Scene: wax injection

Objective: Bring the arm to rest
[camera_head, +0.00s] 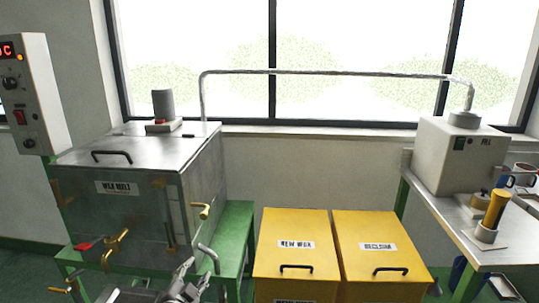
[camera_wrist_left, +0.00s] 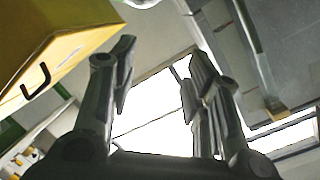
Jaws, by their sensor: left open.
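My left gripper (camera_head: 196,274) is at the bottom of the head view, left of centre, in front of the wax melt tank (camera_head: 120,200). In the left wrist view its two dark fingers (camera_wrist_left: 160,75) stand apart with nothing between them. The gripper is open and empty. It is close to the tank's lower right corner and the bent pipe there; the head view does not settle whether it touches them. My right gripper does not show in either view.
The grey tank has brass valves and a red-handled tap (camera_head: 88,244) at its front. Two yellow bins (camera_head: 295,262) stand right of my left gripper. A wax injector (camera_head: 455,155) stands on a bench (camera_head: 500,256) at right. A control box (camera_head: 33,95) is at far left.

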